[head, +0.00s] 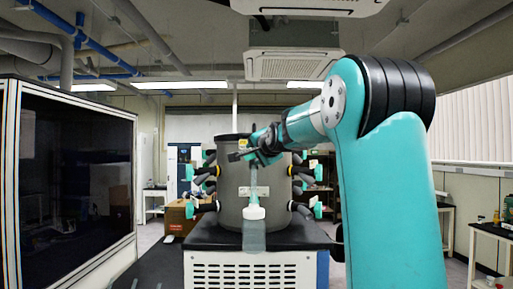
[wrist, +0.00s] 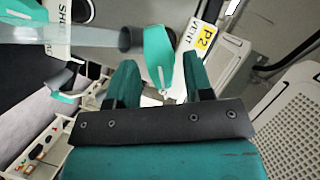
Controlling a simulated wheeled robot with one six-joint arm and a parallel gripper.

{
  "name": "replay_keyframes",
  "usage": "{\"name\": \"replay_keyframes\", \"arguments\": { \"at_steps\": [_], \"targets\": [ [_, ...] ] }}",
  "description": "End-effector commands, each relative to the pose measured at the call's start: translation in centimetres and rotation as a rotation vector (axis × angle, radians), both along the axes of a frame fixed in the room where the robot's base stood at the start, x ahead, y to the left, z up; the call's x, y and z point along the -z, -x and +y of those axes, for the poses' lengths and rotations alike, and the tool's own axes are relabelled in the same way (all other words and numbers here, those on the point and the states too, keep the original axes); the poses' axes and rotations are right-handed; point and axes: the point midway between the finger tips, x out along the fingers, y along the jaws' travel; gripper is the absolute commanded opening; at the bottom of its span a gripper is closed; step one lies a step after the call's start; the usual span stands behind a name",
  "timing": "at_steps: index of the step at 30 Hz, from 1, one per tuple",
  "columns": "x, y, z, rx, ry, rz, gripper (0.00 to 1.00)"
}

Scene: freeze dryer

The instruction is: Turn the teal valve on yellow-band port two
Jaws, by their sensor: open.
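The teal valve (wrist: 158,55), a flat tapered handle with a pale line, shows at the top middle of the wrist view. A white label with a yellow P2 patch (wrist: 205,40) and the word VENT is just right of it. My gripper (wrist: 157,78) is open, with its two teal fingers pointing at the valve. The narrow end of the valve appears between the fingertips; I cannot tell whether they touch it. In the head view my gripper (head: 257,152) is in front of the grey drum (head: 232,205) and hides part of it, so this valve is not clear there.
More teal valves (head: 318,172) and black port arms (head: 205,208) stick out around the drum. A grey tube (wrist: 95,35) lies left of the valve in the wrist view. A dark-windowed cabinet (head: 75,170) stands at the left. The drum rests on a vented white base (head: 250,272).

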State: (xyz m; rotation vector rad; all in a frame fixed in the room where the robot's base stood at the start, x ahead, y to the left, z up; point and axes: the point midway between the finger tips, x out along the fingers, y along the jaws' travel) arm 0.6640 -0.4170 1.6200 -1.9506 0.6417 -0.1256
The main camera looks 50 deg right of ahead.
Motion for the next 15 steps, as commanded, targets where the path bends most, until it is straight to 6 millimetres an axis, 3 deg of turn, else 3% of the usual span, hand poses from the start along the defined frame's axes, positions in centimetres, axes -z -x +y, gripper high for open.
{"name": "replay_keyframes", "arguments": {
  "at_steps": [8,14,15],
  "targets": [
    [0.09,-0.16,-0.07,-0.001,0.0,0.0,0.47],
    [0.09,-0.14,-0.06,-0.001,0.0,0.0,0.03],
    [0.09,-0.14,-0.06,0.0,-0.001,0.001,0.0]
  ]
}}
